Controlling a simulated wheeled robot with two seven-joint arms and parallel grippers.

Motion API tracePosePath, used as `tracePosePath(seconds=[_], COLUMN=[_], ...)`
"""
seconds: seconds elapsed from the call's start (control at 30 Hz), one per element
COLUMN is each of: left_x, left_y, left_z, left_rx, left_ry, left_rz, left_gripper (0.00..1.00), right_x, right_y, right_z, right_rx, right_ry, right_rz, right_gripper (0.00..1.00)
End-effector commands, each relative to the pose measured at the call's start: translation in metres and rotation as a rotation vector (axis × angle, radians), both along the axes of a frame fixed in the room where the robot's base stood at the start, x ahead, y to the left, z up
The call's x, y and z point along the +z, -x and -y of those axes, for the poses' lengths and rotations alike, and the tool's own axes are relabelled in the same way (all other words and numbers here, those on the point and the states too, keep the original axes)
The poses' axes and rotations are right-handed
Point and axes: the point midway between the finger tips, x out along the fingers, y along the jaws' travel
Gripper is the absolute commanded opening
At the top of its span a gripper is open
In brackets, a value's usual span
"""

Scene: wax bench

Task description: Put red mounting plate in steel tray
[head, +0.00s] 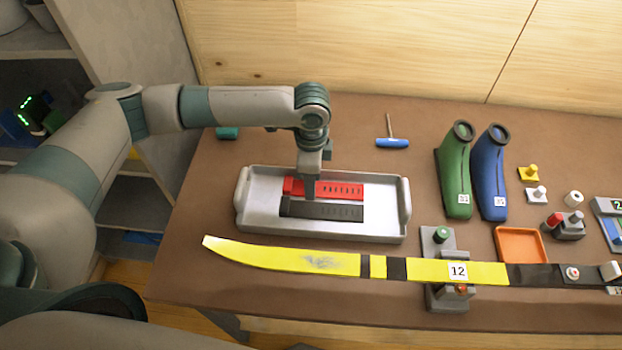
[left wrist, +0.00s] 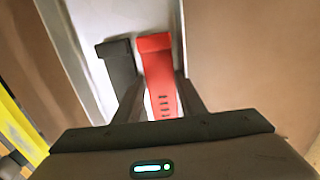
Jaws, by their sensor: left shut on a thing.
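The red mounting plate (head: 345,189) lies level inside the outline of the steel tray (head: 260,229); whether it touches the tray floor is hard to tell. A black plate (head: 325,210) lies in the tray along its near side. My left gripper (head: 309,187) points down over the tray and is shut on the red plate, near its left end. In the left wrist view the red plate (left wrist: 158,75) shows between the fingers (left wrist: 160,95), with the black plate (left wrist: 119,68) beside it on the left. My right gripper is not in view.
A yellow ski (head: 430,270) lies across a clamp just in front of the tray. A blue-handled tool (head: 392,143) lies behind it. Green (head: 455,175) and blue (head: 487,178) boots stand to the right, beyond an orange tray (head: 519,260). Bench left of the tray is clear.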

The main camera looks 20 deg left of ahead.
Motion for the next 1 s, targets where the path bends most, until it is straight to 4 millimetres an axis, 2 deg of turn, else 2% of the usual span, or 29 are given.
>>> tracePosePath(seconds=[0.03, 0.07, 0.13, 0.73, 0.87, 1.0], left_x=[-0.001, -0.002, -0.002, 0.002, 0.012, 0.030], left_y=[0.000, 0.000, 0.000, -0.002, -0.002, -0.003], left_z=[0.000, 0.000, 0.000, 0.000, 0.000, 0.000], left_rx=[0.000, 0.000, 0.000, 0.002, 0.003, 0.002], left_ry=[0.000, 0.000, 0.000, -0.001, 0.001, 0.002], left_rz=[-0.001, -0.001, 0.000, 0.004, 0.004, 0.007], left_gripper=[0.15, 0.39, 0.56, 0.56, 0.56, 0.56], right_x=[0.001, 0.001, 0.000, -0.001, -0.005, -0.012], right_y=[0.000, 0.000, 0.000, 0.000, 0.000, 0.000], right_z=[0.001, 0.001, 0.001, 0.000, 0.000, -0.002], right_rx=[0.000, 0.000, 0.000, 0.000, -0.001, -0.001], right_ry=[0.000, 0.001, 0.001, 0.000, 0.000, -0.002], right_rz=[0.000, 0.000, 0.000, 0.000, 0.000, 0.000], right_gripper=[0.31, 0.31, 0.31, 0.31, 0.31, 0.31])
